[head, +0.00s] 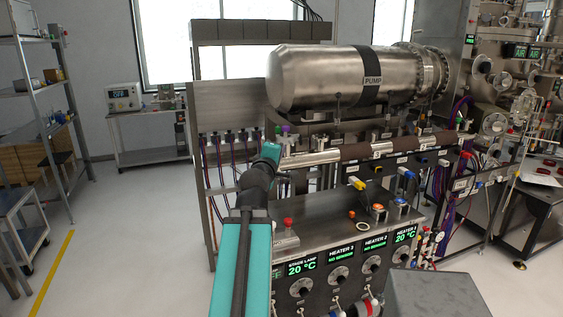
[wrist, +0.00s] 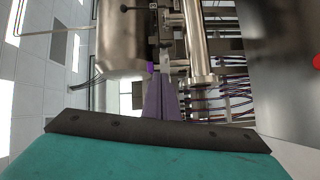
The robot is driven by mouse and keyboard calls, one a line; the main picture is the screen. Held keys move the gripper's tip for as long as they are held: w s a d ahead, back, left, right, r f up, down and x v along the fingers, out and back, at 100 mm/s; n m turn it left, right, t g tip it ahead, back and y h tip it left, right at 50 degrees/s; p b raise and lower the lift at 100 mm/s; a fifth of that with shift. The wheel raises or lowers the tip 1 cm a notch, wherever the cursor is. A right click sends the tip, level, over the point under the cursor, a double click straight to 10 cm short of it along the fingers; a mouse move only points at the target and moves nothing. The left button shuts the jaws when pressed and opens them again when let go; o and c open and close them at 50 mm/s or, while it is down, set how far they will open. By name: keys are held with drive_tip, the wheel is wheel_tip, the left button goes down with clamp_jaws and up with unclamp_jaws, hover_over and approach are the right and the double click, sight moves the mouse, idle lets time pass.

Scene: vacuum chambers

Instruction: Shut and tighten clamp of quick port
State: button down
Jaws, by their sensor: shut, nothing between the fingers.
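In the wrist view my gripper (wrist: 162,78) points up the picture, with its two slim purple-grey fingers together and nothing held. A metal pipe with a round flange (wrist: 203,80) stands just right of the fingertips. A thin pale metal part (wrist: 165,55) with small dark fittings shows just beyond the tips. I cannot tell whether it is the quick port's clamp, or whether the fingers touch it. In the head view the horizontal metal pipe (head: 308,159) lies under the pump, just right of my teal wrist. My arm hides the fingertips there, and the clamp cannot be made out.
The large pump cylinder (head: 320,80) hangs above the pipe. The heater control panel (head: 340,262) and its metal bench top (head: 330,215) lie below, with knobs and coloured buttons. A shelf rack (head: 38,100) stands far left. The floor (head: 120,240) left of the bench is clear.

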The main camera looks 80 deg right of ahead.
drive_tip(key=a+b, duration=0.1)
drive_tip(key=b, duration=0.1)
drive_tip(key=s+a+b, duration=0.1)
drive_tip(key=b, duration=0.2)
drive_tip(key=shift+a, duration=0.3)
drive_tip(key=shift+w, duration=0.1)
idle(0.6)
